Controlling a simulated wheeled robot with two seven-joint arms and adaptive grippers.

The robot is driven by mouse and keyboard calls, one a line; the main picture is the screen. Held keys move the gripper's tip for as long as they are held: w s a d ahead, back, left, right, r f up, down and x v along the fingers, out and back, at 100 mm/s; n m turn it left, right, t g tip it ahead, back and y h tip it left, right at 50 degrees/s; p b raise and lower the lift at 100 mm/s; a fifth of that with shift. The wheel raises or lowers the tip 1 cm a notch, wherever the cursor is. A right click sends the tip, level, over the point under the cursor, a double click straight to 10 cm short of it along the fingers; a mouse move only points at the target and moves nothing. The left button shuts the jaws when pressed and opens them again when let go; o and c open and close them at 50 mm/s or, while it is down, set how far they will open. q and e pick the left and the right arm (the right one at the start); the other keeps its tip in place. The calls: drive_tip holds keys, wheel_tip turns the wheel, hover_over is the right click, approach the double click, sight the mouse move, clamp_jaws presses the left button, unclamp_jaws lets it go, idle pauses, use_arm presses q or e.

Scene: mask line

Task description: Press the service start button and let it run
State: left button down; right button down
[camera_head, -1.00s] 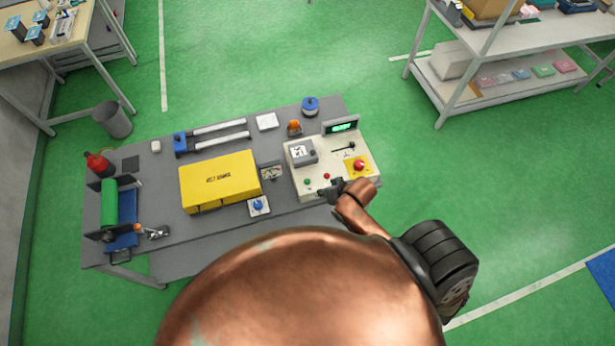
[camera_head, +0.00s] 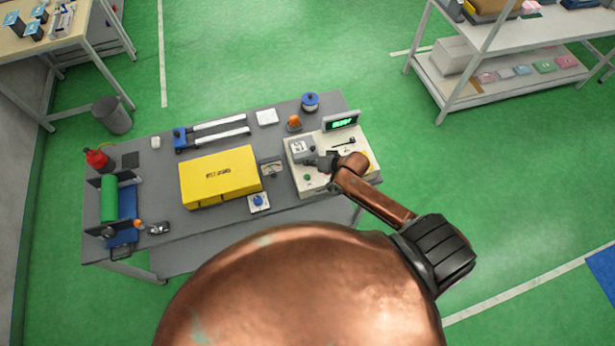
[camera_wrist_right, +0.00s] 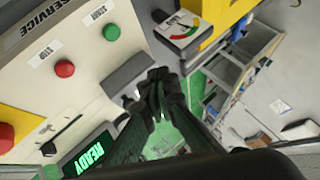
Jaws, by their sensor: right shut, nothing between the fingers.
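The cream service panel (camera_head: 310,188) sits at the right end of the grey bench. The green START button (camera_wrist_right: 112,32) is visible in the wrist view, and it also shows in the head view (camera_head: 307,177). The red STOP button (camera_wrist_right: 64,68) lies beside it. A green-lit display reads READY (camera_wrist_right: 92,153); it stands at the panel's back in the head view (camera_head: 343,122). My right gripper (camera_head: 320,161) is shut and empty over the panel, apart from the START button, near a grey box (camera_wrist_right: 128,76). My left gripper is out of view.
A large red knob (camera_wrist_right: 5,137) on a yellow plate sits at the panel's far side; my arm hides it in the head view. A dial gauge (camera_head: 271,168), a yellow box (camera_head: 220,178) and a blue-knobbed box (camera_head: 259,203) stand left of the panel.

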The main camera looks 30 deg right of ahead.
drive_tip(key=f, duration=0.1)
drive_tip(key=b, duration=0.6)
hover_over(309, 177)
wheel_tip(309, 177, down, 5)
drive_tip(key=shift+f+b, duration=0.35)
drive_tip(key=shift+f, duration=0.7)
drive_tip(key=shift+f, duration=0.1)
drive_tip(key=shift+a+f, duration=0.1)
drive_tip(key=shift+f, duration=0.2)
